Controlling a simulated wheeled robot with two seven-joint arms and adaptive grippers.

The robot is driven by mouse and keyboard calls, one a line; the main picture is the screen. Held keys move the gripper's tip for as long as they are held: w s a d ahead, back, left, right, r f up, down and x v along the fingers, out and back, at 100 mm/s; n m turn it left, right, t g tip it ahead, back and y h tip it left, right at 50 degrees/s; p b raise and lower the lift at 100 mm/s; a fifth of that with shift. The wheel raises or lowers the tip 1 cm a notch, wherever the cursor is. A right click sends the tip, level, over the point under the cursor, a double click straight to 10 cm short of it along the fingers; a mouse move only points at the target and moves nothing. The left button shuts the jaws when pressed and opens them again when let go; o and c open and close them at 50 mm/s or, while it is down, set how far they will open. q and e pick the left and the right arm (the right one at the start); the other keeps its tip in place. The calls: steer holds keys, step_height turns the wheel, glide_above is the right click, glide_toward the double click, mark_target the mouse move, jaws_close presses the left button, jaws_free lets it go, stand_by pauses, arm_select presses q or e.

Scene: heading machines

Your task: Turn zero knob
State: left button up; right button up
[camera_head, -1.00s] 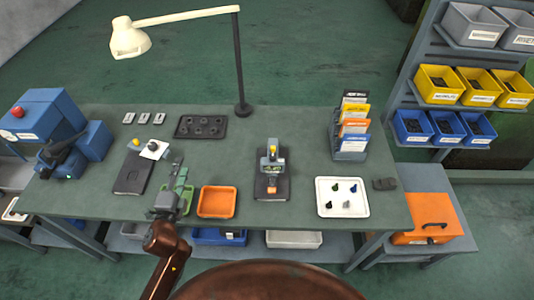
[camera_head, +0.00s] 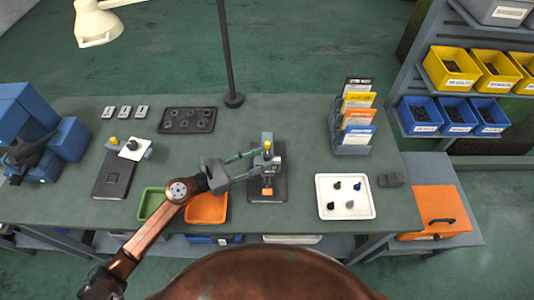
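A small grey instrument (camera_head: 267,160) stands upright on a dark base plate (camera_head: 267,197) at the middle of the bench. It has a small yellow part (camera_head: 267,146) near its top and an orange block (camera_head: 267,191) low at its front. I cannot tell which part is the zero knob. My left gripper (camera_head: 256,165) comes in from the left at the instrument. Its two green-grey fingers are spread apart, one farther back and one nearer. The tips reach the instrument's left side; whether they touch it is too small to tell. My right gripper is out of view.
A second dark base (camera_head: 114,176) with a white plate and black knob (camera_head: 132,144) stands at left. Green (camera_head: 151,203) and orange (camera_head: 206,208) trays lie under my arm. A white tray (camera_head: 345,207) with small parts, a card rack (camera_head: 353,150) and a lamp post (camera_head: 229,60) stand around.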

arm_select(q)
steer(key=shift+x, duration=1.05)
steer(key=shift+w+d, duration=0.15)
steer(key=shift+d, duration=0.15)
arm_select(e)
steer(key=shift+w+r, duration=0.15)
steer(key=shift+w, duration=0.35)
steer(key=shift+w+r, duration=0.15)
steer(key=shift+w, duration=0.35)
arm_select(q)
steer(key=shift+c, duration=0.3)
steer(key=c, duration=0.9)
jaws_close()
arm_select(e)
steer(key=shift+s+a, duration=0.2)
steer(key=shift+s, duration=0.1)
